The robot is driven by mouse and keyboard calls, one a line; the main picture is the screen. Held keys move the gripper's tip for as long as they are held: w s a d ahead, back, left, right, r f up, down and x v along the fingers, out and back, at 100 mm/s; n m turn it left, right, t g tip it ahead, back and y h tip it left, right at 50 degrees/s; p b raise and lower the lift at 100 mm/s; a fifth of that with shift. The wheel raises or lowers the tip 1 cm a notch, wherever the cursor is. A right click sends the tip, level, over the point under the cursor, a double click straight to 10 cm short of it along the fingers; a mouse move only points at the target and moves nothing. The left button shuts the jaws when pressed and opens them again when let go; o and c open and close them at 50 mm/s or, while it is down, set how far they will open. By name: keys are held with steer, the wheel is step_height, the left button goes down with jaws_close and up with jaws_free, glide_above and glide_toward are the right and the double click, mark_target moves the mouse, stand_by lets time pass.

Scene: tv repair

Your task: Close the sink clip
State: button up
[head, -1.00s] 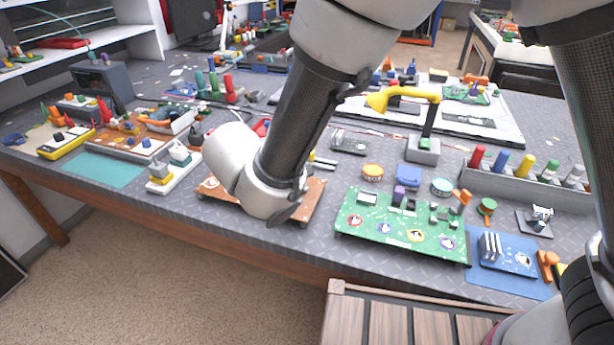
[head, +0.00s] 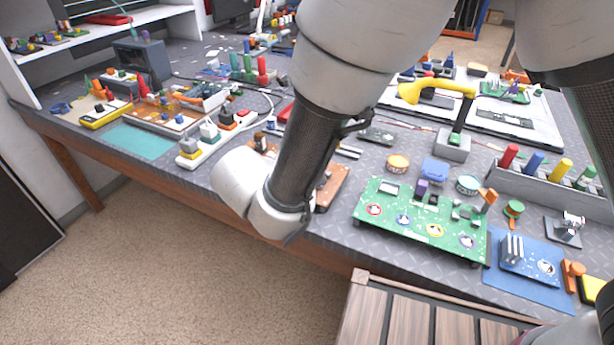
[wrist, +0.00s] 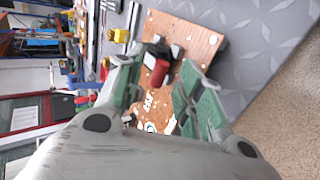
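My gripper (wrist: 160,100) shows in the wrist view with its two green-padded fingers spread apart. It faces a brown board (wrist: 190,40) bearing a red cylinder (wrist: 157,72) and dark parts beside it. The cylinder appears between the fingers in this view; I cannot tell contact or depth. In the head view my arm hides the gripper and much of the brown board (head: 332,188). No part is clearly recognisable as the sink clip. A finned grey block (head: 512,248) sits on a blue board at the right.
A green circuit board (head: 420,222) lies right of my arm. A yellow lamp-like arm (head: 440,90) and a rack of coloured cylinders (head: 535,180) stand behind it. A white strip with blocks (head: 195,155) lies to the left. A wooden slatted surface (head: 400,325) is near the front.

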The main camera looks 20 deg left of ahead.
steer(key=v, duration=1)
steer(key=shift+s+r, duration=0.2)
steer(key=shift+s, duration=0.15)
steer(key=s+d+f+n+g+h, duration=0.1)
steer(key=d+f+n+g+h, duration=0.15)
steer(key=d, duration=0.35)
steer(key=w+d+r+m+g, duration=0.3)
steer(key=d+r, duration=0.1)
steer(key=d, duration=0.8)
steer(key=w+d+r+m+g, duration=0.3)
steer(key=d+r, duration=0.1)
steer(key=d, duration=0.7)
steer(key=s+d+r+m+y, duration=0.1)
steer(key=d+r+m, duration=0.2)
steer(key=d, duration=0.6)
steer(key=s+d+r+m+t+y, duration=0.1)
steer(key=s+d+r+m, duration=0.1)
steer(key=d+m, duration=0.3)
steer(key=s+d+r+m+t+y, duration=0.1)
steer(key=d+r+m, duration=0.4)
steer(key=d, duration=0.8)
steer(key=shift+s+y, duration=0.2)
steer(key=shift+y, duration=0.25)
steer(key=shift+r+t, duration=0.1)
steer(key=shift+t, duration=0.15)
